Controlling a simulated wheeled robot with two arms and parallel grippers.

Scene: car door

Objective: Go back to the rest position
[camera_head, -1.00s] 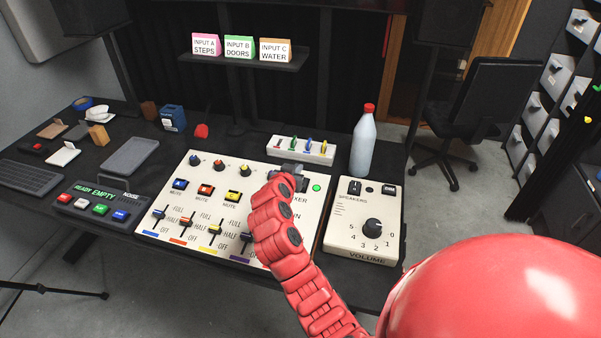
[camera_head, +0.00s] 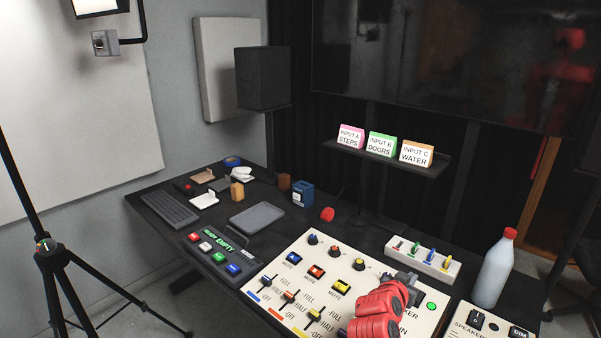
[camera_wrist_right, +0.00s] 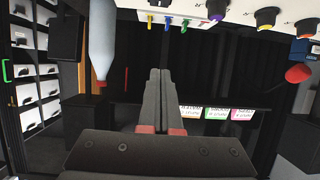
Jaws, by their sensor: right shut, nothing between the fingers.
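My right arm is red and reaches over the right part of the white mixer panel (camera_head: 290,265) in the head view. My right gripper (camera_head: 406,279) is dark grey and is at the panel's upper right, left of the green light. I cannot tell whether it touches the panel. In the right wrist view, which is upside down, its two dark fingers (camera_wrist_right: 160,75) are together with nothing between them. My left gripper is in neither view.
A white bottle with a red cap (camera_head: 494,268) stands right of my gripper. The speaker volume box (camera_head: 465,322) is at the lower right. A shelf with input cards (camera_head: 382,146) is behind. A keyboard (camera_head: 170,208) lies left and a tripod (camera_head: 48,250) stands at far left.

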